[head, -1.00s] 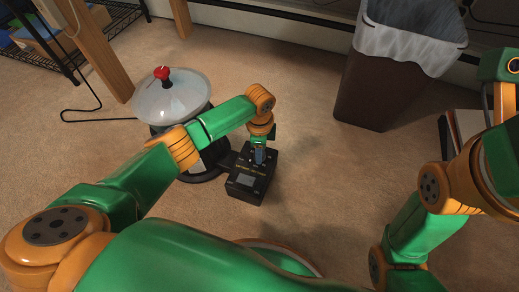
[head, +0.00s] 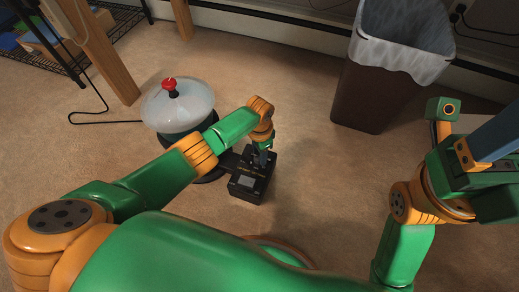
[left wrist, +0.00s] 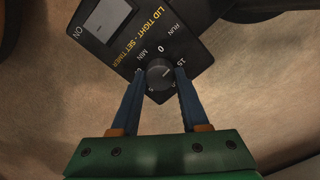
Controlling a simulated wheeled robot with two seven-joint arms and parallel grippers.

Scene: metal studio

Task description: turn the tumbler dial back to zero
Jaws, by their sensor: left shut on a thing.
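The tumbler (head: 178,108) is a round machine with a clear dome lid and a red knob, standing on the carpet. Its black control box (head: 246,186) sits at its right front. In the left wrist view the box panel (left wrist: 128,32) reads "LID TIGHT - SET TIMER", with 0 and 15 around the round dark dial (left wrist: 160,75). My left gripper (left wrist: 159,76) is shut on the dial, one blue finger at each side. It points down over the box in the head view (head: 263,157). The dial's pointer is too unclear to read. My right gripper (head: 497,142) is at the right edge, partly cut off.
A brown bin (head: 378,92) with a white liner stands behind and right of the tumbler. A wooden leg (head: 102,50), a dark shelf and a black cord (head: 103,120) are at the upper left. Carpet right of the box is clear.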

